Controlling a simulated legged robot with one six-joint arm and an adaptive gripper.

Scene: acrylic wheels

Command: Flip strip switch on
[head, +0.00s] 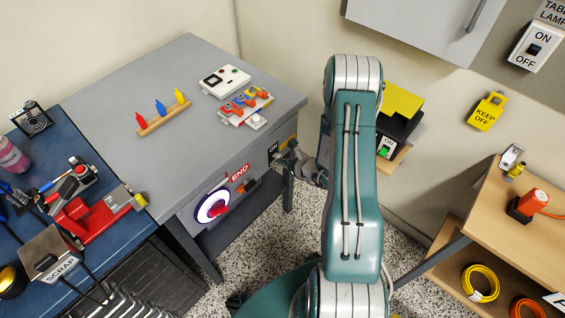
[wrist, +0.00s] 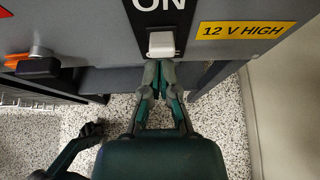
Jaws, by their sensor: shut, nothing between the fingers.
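A switch with a white rectangular lever (wrist: 161,43) sits on a black plate marked ON on the front face of the grey table. In the head view the black ON plate (head: 273,152) shows near the table's right corner. My gripper (wrist: 159,66) is shut and empty, its fingertips just below the white lever. I cannot tell whether they touch it. In the head view my gripper (head: 284,158) is small and partly merges with the switch area, so the lever is hard to make out there.
A yellow 12 V HIGH label (wrist: 243,30) is right of the switch. A black block with an orange part (wrist: 38,67) juts from the face to the left. The grey table (head: 130,75) holds pegs and small panels. Speckled floor (wrist: 225,120) is clear below.

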